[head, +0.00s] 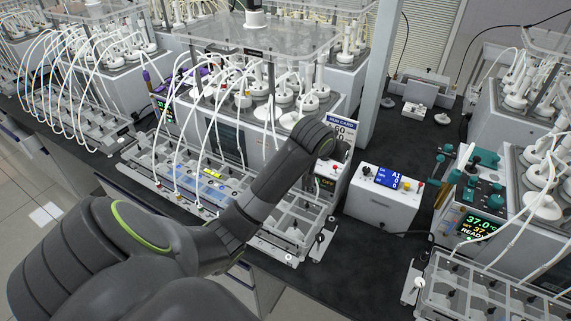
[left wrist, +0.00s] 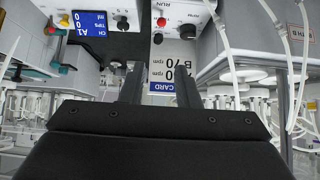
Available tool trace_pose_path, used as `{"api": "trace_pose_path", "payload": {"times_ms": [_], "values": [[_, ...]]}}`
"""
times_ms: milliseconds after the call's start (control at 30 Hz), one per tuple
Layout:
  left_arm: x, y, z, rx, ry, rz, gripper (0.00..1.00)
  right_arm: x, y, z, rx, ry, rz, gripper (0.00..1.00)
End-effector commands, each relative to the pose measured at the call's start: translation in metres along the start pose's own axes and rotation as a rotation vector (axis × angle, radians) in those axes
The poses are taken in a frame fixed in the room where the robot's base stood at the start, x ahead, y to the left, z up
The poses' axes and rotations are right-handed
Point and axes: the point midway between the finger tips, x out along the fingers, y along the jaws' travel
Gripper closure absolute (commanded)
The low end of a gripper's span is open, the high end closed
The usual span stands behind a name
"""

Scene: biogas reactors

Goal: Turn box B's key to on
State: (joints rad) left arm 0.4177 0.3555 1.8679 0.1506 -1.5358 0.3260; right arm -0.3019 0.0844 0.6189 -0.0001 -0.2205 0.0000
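A white control box (left wrist: 188,12) with a RUN label, a red button (left wrist: 161,21) and a dark round knob or key switch (left wrist: 186,31) lies beyond my left gripper's fingers (left wrist: 157,88) in the left wrist view. The fingers are apart, with nothing gripped. In the head view my left arm reaches over this box (head: 328,170), which shows a small OFF display (head: 328,182); my wrist covers part of it. I cannot read a box letter or see the key's angle clearly. My right gripper is not in view.
A RUN CARD (head: 342,127) stands close behind my wrist; its B 70 rpm line (left wrist: 172,65) shows between the fingers. A white box with a blue A1 screen (head: 384,195) stands to the right. Reactors with white tubes (head: 240,110) crowd the left. Dark bench (head: 345,260) is clear in front.

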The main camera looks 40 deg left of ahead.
Motion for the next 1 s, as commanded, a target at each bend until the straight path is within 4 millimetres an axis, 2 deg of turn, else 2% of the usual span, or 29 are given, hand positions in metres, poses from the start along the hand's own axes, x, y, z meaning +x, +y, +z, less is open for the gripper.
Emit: {"api": "trace_pose_path", "payload": {"times_ms": [200,400,1000], "values": [[0.005,-0.003,0.029,0.016,-0.028,-0.002,0.71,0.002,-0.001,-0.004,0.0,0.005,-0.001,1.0],[0.011,-0.007,0.07,0.035,-0.068,-0.006,0.71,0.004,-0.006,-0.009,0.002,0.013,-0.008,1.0],[0.018,-0.02,0.189,0.082,-0.188,-0.015,0.71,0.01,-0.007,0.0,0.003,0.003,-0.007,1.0]]}}
